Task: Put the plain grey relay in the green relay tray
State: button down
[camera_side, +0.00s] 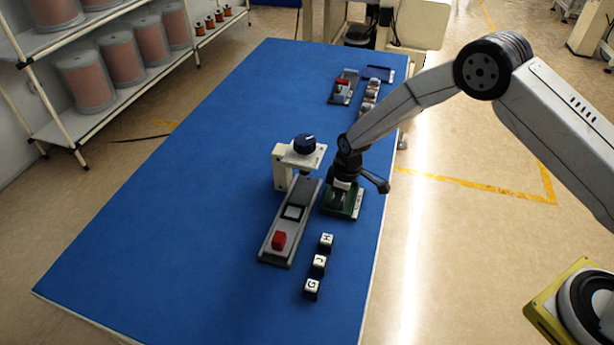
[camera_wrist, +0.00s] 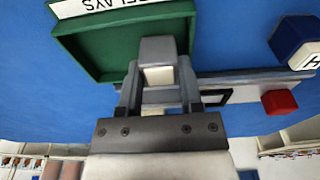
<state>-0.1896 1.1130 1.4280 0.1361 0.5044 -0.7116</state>
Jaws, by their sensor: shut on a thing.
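The green relay tray (camera_side: 345,212) sits on the blue table, right of a long grey fixture. In the wrist view the tray (camera_wrist: 85,55) fills the upper left, with its white "RELAYS" label upside down. My gripper (camera_wrist: 158,82) is shut on a plain grey relay (camera_wrist: 158,49) with a pale lower part. The relay overlaps the tray in the wrist view; I cannot tell whether it touches the tray floor. In the side view my gripper (camera_side: 343,182) is right over the tray and mostly hides the relay.
The grey fixture (camera_side: 271,249) bears a red block (camera_side: 279,240) and a post with a dark blue knob (camera_side: 304,144). Several dark lettered cubes (camera_side: 319,263) stand in front of the tray. More trays with parts (camera_side: 344,87) lie at the back. The table's left side is clear.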

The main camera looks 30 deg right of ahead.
jog(key=shift+f, duration=0.2)
jog(key=shift+c, duration=1.3)
grip_release()
jog(key=shift+f, duration=0.1)
jog(key=shift+a, duration=0.1)
jog(key=shift+r, duration=0.2)
jog(key=shift+d+r, duration=0.2)
jog(key=shift+r, duration=0.7)
notch_tip(320, 180, up, 10)
jog(key=s, duration=0.1)
jog(key=shift+d, duration=0.4)
